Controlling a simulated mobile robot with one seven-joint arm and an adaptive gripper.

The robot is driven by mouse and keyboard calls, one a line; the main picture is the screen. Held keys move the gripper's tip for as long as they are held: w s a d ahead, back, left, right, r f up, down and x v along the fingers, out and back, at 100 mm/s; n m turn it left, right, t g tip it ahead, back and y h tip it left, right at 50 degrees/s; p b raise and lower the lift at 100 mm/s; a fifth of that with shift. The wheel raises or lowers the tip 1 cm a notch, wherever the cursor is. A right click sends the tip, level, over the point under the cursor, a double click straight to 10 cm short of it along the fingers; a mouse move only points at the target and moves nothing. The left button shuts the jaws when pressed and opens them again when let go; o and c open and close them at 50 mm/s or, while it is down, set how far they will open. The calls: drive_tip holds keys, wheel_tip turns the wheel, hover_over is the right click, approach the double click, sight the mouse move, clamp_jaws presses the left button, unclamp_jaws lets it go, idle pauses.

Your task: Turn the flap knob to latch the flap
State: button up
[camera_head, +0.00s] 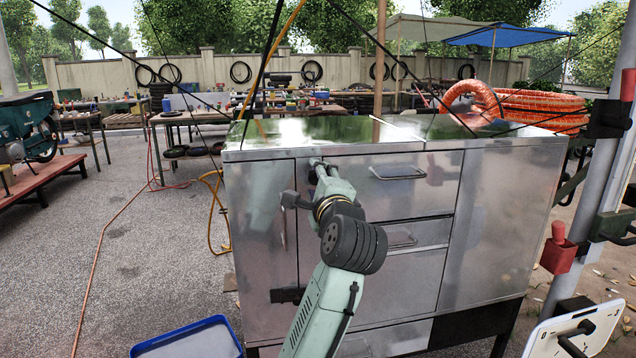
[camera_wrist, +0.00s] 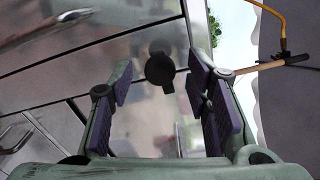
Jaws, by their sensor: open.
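A dark round knob (camera_wrist: 159,68) with a short tab is on the shiny metal front in the wrist view. It lies close to a panel seam, between my open fingertips. My gripper (camera_wrist: 160,74) has purple-padded fingers spread to either side of the knob, with a visible gap on both sides. In the head view my gripper (camera_head: 320,178) is at the upper front of the metal cabinet (camera_head: 505,225), near the seam between the left door and the drawers. There the gripper hides the knob. I cannot tell the flap's outline or whether it is latched.
A drawer handle (camera_head: 398,172) protrudes just right of my gripper. A dark hinge (camera_head: 287,295) is lower left. An orange hose coil (camera_head: 525,105) lies at the cabinet's back right. A blue tray (camera_head: 187,340) is at the front left. Open paving lies to the left.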

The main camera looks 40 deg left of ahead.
drive_tip(key=v, duration=1.2)
idle(0.3)
